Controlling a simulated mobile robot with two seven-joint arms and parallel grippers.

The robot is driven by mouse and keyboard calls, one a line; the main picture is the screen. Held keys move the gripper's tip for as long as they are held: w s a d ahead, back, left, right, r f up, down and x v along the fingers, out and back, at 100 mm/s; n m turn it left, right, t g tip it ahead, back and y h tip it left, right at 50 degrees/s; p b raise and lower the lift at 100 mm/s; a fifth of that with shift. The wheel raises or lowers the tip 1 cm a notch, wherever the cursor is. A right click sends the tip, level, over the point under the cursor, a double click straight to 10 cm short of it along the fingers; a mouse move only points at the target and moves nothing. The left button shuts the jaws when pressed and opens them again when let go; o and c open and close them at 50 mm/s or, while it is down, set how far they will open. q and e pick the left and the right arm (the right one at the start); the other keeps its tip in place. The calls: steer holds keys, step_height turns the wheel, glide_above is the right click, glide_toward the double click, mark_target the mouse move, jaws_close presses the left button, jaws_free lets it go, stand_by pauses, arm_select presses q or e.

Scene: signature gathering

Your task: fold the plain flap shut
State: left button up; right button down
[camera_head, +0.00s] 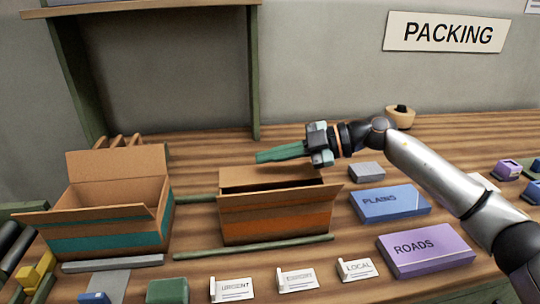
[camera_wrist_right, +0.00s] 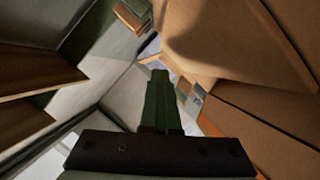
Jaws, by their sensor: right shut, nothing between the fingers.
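A cardboard box with an orange band (camera_head: 277,220) stands in the middle of the table. A brown flap (camera_head: 262,174) lies at a low slant along its back, and a side flap (camera_head: 331,196) sticks out on the right. I cannot tell which flap is the plain one. My right gripper (camera_head: 258,157) is shut and empty, its green fingers pointing left just above and behind the box's back edge. In the right wrist view the shut fingers (camera_wrist_right: 158,88) are beside large cardboard surfaces (camera_wrist_right: 235,45); contact cannot be told. My left gripper is out of view.
A teal-banded box (camera_head: 110,237) with open flaps stands at left. Green rails (camera_head: 255,248) lie by the middle box. A blue PLAINS box (camera_head: 390,204), a purple ROADS box (camera_head: 425,251) and a grey block (camera_head: 367,171) lie at right. Label cards (camera_head: 297,281) stand in front.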

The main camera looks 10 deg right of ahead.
stand_by(0.8)
steer(key=c, duration=1)
jaws_free()
steer(key=shift+c, duration=0.2)
steer(key=v, duration=1.2)
steer(key=shift+d+p, duration=0.2)
steer(key=shift+p, duration=0.1)
steer(key=shift+r, duration=0.15)
